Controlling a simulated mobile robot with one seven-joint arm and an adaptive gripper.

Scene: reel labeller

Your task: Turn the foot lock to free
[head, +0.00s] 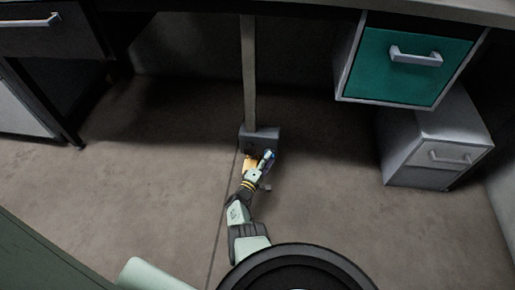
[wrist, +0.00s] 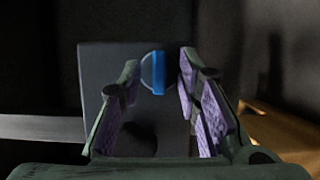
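The foot lock shows in the wrist view as a blue upright tab (wrist: 158,73) with a thin pale curved line beside it, on a dark grey block (wrist: 97,75). In the head view the grey block (head: 258,134) sits at the base of a post on the floor. My gripper (wrist: 160,75) is open, with one purple-padded finger on each side of the blue tab. Gaps show between the tab and both fingers; how far in front of the tab they are I cannot tell. In the head view my gripper (head: 267,158) is low, at the block's near side, and hides part of it.
The grey post (head: 249,75) rises from the block to the bench edge. A green-fronted drawer (head: 405,68) hangs at the upper right, above a grey cabinet (head: 435,140).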

